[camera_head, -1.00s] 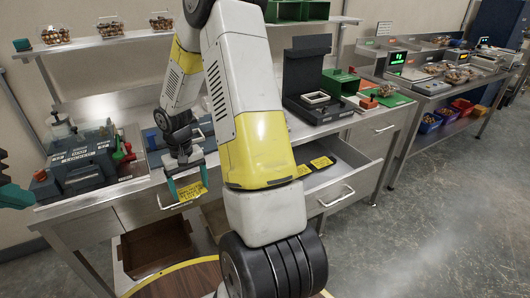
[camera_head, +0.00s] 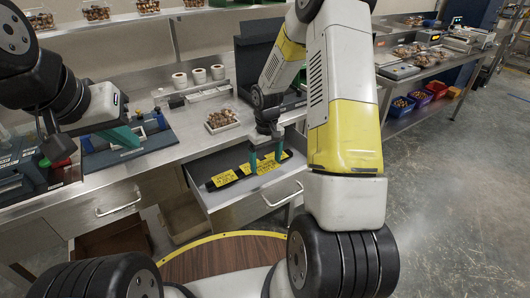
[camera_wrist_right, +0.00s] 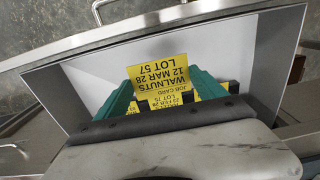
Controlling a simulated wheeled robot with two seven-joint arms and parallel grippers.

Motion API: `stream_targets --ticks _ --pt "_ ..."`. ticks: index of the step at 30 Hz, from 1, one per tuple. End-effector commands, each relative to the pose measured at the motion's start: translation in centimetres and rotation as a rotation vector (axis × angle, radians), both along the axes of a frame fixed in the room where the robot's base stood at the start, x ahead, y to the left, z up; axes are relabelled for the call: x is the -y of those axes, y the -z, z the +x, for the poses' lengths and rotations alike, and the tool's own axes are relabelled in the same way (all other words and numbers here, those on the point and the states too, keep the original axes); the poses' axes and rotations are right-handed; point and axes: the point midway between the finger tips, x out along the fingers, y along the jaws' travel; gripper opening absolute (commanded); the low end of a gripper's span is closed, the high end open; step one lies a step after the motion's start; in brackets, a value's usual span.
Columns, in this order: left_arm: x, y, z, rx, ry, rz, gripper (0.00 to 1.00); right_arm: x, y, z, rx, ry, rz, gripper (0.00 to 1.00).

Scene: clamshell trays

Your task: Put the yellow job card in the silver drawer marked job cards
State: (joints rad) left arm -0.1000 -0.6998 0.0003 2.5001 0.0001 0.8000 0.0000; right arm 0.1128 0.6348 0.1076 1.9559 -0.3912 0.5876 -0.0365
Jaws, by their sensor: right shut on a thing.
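My right gripper (camera_head: 266,163) is shut on the yellow job card (camera_wrist_right: 165,60), which is printed with walnuts, 12 Mar 28 and lot 57. The card is between its teal fingers, over the open silver drawer (camera_head: 232,206). The drawer's pale inside (camera_wrist_right: 95,82) surrounds the fingers in the right wrist view. I cannot tell whether the card touches the drawer floor. Other yellow cards (camera_head: 223,179) lie on a dark strip in the drawer. No drawer marking is readable. My left gripper (camera_head: 122,137) is over the counter at left, its fingertips unclear.
A closed drawer (camera_head: 115,203) is to the left of the open one. A clamshell tray of nuts (camera_head: 221,119) stands on the counter behind the drawer, near white rolls (camera_head: 197,76). A dark blue device (camera_head: 128,150) is below my left gripper.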

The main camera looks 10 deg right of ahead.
Motion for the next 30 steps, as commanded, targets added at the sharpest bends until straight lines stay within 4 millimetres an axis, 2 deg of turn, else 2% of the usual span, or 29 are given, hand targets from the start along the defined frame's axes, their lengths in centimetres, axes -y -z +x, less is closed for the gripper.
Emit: stream_targets --ticks 2,9,17,22,24,30 --pt "0.0 0.0 0.0 0.0 0.0 0.0 0.0 0.0 0.5 0.0 -0.002 -0.007 0.0 0.43" --pt "0.0 0.0 0.0 0.0 0.0 0.0 0.0 0.0 4.8 0.0 -0.004 -0.009 0.001 0.43" --pt "0.0 0.0 0.0 0.0 0.0 0.0 0.0 0.0 7.1 0.0 -0.002 -0.007 0.0 0.43" --pt "0.0 0.0 0.0 0.0 0.0 0.0 0.0 0.0 9.5 0.0 -0.003 -0.008 0.0 0.43" --pt "0.0 0.0 0.0 0.0 0.0 0.0 0.0 0.0 10.1 0.0 -0.001 -0.007 0.001 0.43" --pt "0.0 0.0 0.0 0.0 0.0 0.0 0.0 0.0 10.1 0.1 0.0 -0.007 0.0 0.43"
